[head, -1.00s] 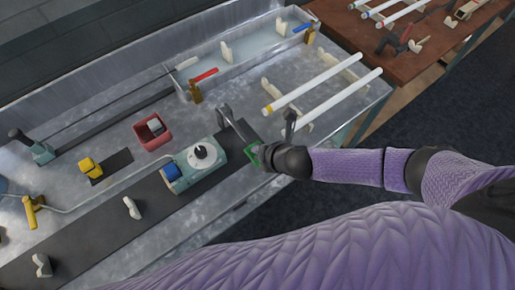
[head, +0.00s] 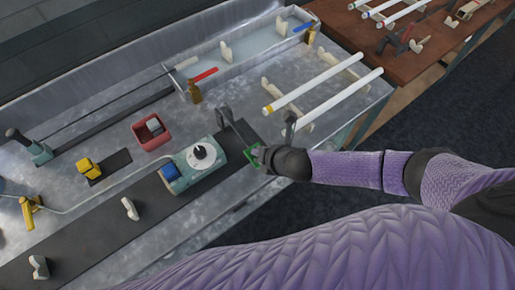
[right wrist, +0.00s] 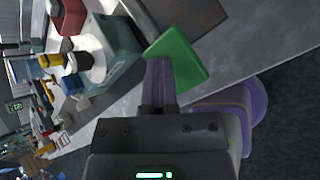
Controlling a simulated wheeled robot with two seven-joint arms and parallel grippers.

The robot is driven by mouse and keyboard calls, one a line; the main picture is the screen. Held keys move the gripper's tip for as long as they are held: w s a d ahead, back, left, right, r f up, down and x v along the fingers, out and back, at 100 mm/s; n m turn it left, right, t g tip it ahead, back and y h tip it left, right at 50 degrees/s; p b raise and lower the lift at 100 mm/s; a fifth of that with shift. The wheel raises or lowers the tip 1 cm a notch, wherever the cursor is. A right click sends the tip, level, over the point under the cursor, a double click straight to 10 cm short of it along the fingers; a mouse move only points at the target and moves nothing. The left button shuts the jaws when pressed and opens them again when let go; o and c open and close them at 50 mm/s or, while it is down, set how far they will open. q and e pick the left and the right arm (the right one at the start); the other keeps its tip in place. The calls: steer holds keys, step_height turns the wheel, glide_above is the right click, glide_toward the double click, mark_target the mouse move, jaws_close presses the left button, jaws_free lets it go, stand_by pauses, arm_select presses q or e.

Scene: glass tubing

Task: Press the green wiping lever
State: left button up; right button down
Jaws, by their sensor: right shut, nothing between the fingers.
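The green lever (right wrist: 178,58) is a flat green plate beside the teal machine in the right wrist view. In the head view a small part of the green lever (head: 250,158) shows at the machine's right end, partly hidden by my gripper. My right gripper (head: 261,153) is shut and empty, with its fingertips at the lever. In the right wrist view the shut fingers (right wrist: 158,82) overlap the plate's near edge and seem to meet it; I cannot be sure of contact. My left gripper is not in view.
The teal machine (head: 194,168) has a white dial (head: 200,153) and a blue part. A red bin (head: 151,132) stands behind it. Long white tubes (head: 315,84) lie on supports at the back right. The metal bench's front edge is near my right gripper.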

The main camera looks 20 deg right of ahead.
steer(key=shift+f+b, duration=0.7)
steer(key=shift+f, duration=0.3)
stand_by(0.6)
stand_by(0.5)
steer(key=shift+r+p, duration=2.75)
steer(key=shift+p, duration=0.15)
step_height(320, 180, up, 5)
steer(key=p, duration=0.5)
